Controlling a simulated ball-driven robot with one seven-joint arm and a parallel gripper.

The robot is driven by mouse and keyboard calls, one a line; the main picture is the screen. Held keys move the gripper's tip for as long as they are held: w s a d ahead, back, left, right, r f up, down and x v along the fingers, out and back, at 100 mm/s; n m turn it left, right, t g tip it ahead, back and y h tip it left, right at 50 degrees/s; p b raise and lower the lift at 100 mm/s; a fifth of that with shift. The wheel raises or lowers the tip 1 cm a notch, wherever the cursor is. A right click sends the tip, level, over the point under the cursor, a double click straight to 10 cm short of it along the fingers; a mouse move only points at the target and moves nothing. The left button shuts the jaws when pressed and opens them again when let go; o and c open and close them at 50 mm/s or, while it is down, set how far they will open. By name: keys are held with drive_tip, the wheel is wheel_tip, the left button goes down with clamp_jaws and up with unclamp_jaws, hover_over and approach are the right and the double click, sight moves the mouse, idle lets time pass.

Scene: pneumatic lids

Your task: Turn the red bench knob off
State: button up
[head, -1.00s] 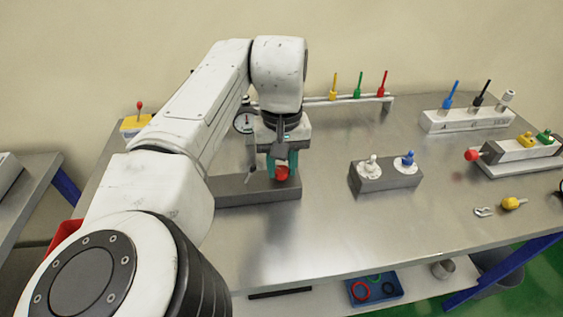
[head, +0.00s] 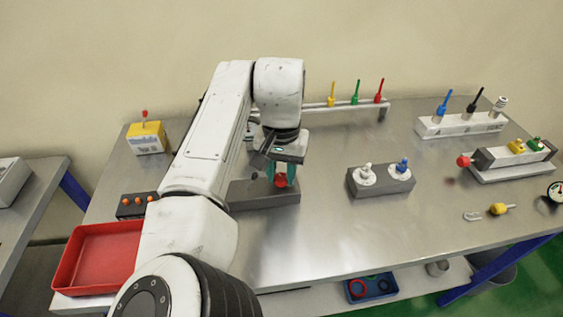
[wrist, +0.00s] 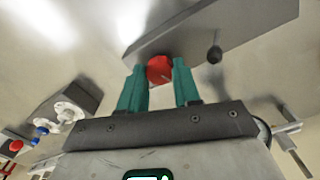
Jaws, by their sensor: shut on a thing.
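The red knob (head: 281,181) sits at the front of a long grey block (head: 262,198) on the metal bench. My gripper (head: 281,173) is over the block, its teal fingers on either side of the knob, shut on it. In the wrist view the red knob (wrist: 160,69) shows between the two teal fingertips (wrist: 160,80), with the grey block (wrist: 225,25) behind it. The fingers partly cover the knob, and I cannot tell its on or off mark.
A block with white and blue knobs (head: 381,182) stands to the right. A red tray (head: 98,258) and a dark box with orange buttons (head: 136,205) are at the left. A rack with yellow, green and red levers (head: 345,105) stands behind. The front middle of the bench is clear.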

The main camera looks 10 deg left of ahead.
sight(281, 177)
drive_tip(key=m+p, duration=0.2)
drive_tip(key=m, duration=0.1)
drive_tip(key=shift+m, duration=0.4)
drive_tip(key=m+p, duration=0.1)
drive_tip(key=m, duration=0.2)
drive_tip(key=shift+m+p, duration=0.3)
drive_tip(key=shift+p, duration=0.05)
drive_tip(key=m+p, duration=0.1)
drive_tip(key=m, duration=0.5)
drive_tip(key=shift+m, duration=0.3)
drive_tip(key=o, duration=1.1)
drive_tip(key=shift+c, duration=0.2)
wheel_tip(281, 177, up, 11)
drive_tip(key=shift+f+b, duration=0.15)
drive_tip(key=shift+b, duration=0.2)
